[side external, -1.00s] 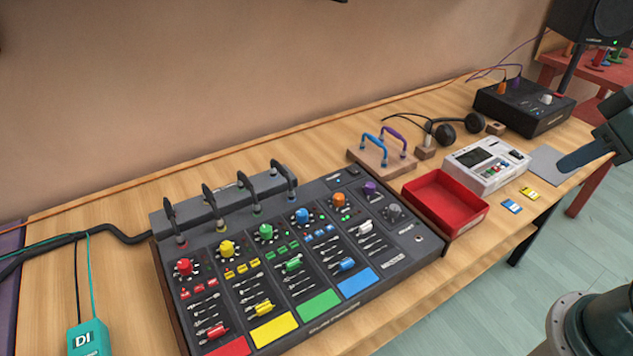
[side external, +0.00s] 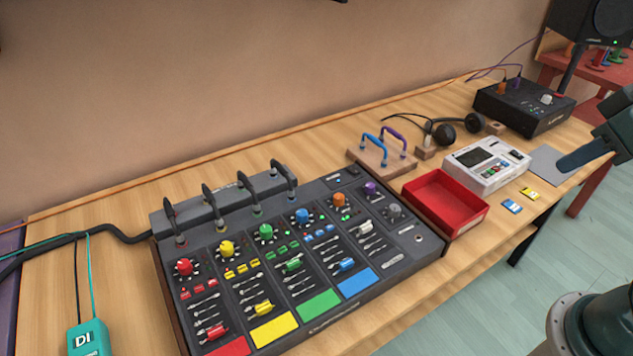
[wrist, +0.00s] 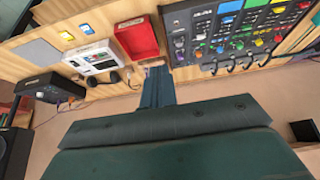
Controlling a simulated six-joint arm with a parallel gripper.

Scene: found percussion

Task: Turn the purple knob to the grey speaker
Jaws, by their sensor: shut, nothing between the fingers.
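The purple knob (side external: 370,188) stands at the back right of the dark mixing desk (side external: 400,259), right of the orange knob (side external: 339,200). Its pointer and the marks around it are too small to read. A dark speaker (side external: 592,22) stands at the top right corner; no grey speaker mark can be made out near the knob. My gripper (side external: 566,163) is at the right edge, its slim fingers shut and empty. It is well apart from the knob. In the wrist view my gripper (wrist: 158,72) points toward the table, with the desk (wrist: 180,18) beyond.
A red tray (side external: 462,222) stands right of the desk, then a white device (side external: 488,178) with blue and yellow cards (side external: 520,200) before it. Headphones (side external: 445,134), a block with blue and purple handles (side external: 375,158) and a black box (side external: 525,115) stand farther back.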

